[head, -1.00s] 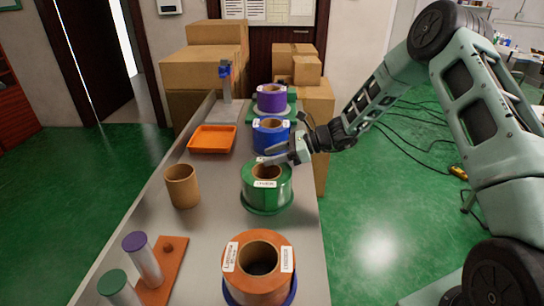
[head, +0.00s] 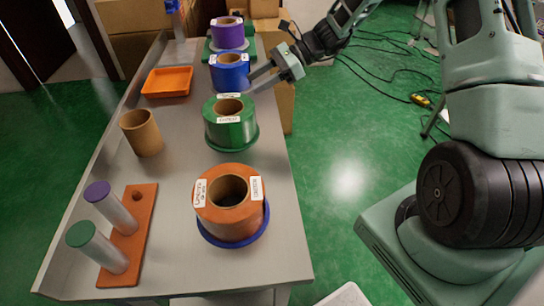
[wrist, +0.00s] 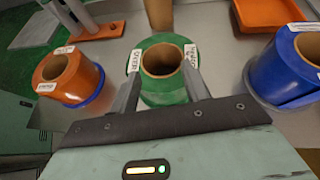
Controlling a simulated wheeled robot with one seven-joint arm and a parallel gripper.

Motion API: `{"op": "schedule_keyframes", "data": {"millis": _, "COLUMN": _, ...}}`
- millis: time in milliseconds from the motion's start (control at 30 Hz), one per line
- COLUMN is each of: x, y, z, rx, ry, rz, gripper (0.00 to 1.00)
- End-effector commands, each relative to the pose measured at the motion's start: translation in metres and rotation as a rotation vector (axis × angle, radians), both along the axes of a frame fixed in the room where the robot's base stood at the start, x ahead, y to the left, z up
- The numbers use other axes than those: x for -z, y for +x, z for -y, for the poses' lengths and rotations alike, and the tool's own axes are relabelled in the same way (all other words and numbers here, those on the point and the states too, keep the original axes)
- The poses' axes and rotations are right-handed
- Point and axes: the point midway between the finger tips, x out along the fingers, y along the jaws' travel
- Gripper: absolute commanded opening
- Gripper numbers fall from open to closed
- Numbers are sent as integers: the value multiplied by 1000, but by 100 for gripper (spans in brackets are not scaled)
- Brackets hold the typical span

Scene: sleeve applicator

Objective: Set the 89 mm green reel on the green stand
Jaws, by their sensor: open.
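The green reel (head: 230,131) with white labels stands upright on the grey table, its brown core open at the top. In the wrist view the green reel (wrist: 163,92) lies ahead between my two fingers. My gripper (head: 256,81) is open and empty, close behind and right of the green reel's top in the head view. In the wrist view my gripper (wrist: 162,88) shows one finger on each side of the reel; I cannot tell whether they touch it. A grey post with a green cap (head: 81,233), likely the green stand, rises from an orange base plate (head: 144,212) at the front left.
A purple-capped post (head: 107,203) shares the base plate. An orange reel (head: 230,205) stands in front, blue (head: 230,72) and purple (head: 227,34) reels behind. A brown tube (head: 142,133) and an orange tray (head: 167,82) stand left. The table's middle strip is mostly clear.

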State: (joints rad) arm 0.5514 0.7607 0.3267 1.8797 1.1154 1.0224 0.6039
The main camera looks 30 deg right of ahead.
Motion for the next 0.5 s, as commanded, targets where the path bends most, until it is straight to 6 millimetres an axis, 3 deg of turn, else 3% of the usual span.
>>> {"op": "schedule_keyframes", "data": {"millis": 33, "x": -10, "y": -19, "z": -33, "rx": -120, "ry": -61, "rz": 42, "gripper": 47}}
{"op": "schedule_keyframes", "data": {"millis": 100, "x": -18, "y": -54, "z": -75, "rx": -318, "ry": -167, "rz": 121, "gripper": 47}}
{"op": "schedule_keyframes", "data": {"millis": 200, "x": -27, "y": -113, "z": -121, "rx": -627, "ry": -316, "rz": 263, "gripper": 47}}
{"op": "schedule_keyframes", "data": {"millis": 333, "x": -35, "y": -189, "z": -155, "rx": -1027, "ry": -480, "rz": 478, "gripper": 47}}
{"op": "schedule_keyframes", "data": {"millis": 500, "x": -43, "y": -272, "z": -166, "rx": -1534, "ry": -639, "rz": 796, "gripper": 47}}
